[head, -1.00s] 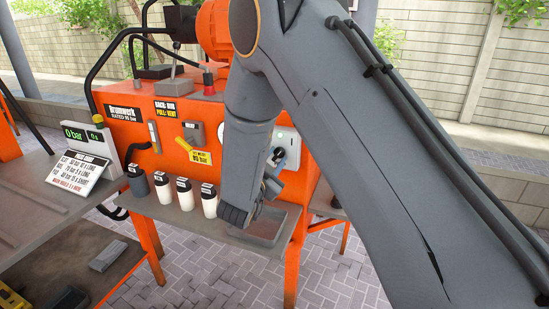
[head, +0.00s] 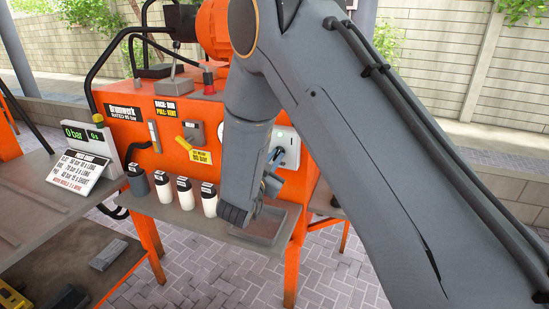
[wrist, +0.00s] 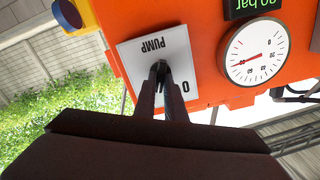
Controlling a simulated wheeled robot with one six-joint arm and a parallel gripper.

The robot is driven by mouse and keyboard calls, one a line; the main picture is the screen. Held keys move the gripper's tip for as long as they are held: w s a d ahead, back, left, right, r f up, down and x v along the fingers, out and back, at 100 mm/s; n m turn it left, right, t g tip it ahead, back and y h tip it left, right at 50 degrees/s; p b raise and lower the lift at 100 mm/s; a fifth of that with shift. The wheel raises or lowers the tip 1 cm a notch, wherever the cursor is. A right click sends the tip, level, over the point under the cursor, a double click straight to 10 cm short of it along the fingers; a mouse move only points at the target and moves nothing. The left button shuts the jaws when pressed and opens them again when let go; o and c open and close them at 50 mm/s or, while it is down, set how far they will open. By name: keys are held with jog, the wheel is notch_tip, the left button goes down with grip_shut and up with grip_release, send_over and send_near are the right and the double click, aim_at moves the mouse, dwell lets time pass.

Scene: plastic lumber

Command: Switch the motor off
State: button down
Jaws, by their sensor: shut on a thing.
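The motor switch is a white plate (wrist: 180,88) on the orange machine, marked PUMP and 0, which appear inverted in the wrist view. Its small dark knob (wrist: 162,70) is between my fingertips and mostly hidden by them. My gripper (wrist: 161,76) is shut on this knob. In the head view the switch plate (head: 291,148) shows at the right of the machine's front, with my gripper (head: 273,168) in front of it and partly hidden by my wrist. The knob's exact setting cannot be told.
A round gauge (wrist: 257,55) sits beside the switch, under a green bar display (wrist: 258,6). Several bottles (head: 186,193) stand on the grey shelf below the panel, left of my wrist. A sign with settings (head: 78,172) and a 0 bar display (head: 84,135) stand at left.

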jog(key=n+p, duration=0.1)
jog(key=n, duration=0.6)
jog(key=n+p, duration=0.1)
jog(key=n, duration=0.3)
jog(key=shift+w+a+n+p, duration=0.1)
jog(key=shift+a+n+p, duration=0.15)
jog(key=shift+n+p, duration=0.1)
dwell(0.4)
jog(key=c, duration=1.8)
grip_release()
jog(key=b+v, duration=0.2)
jog(key=v, duration=0.6)
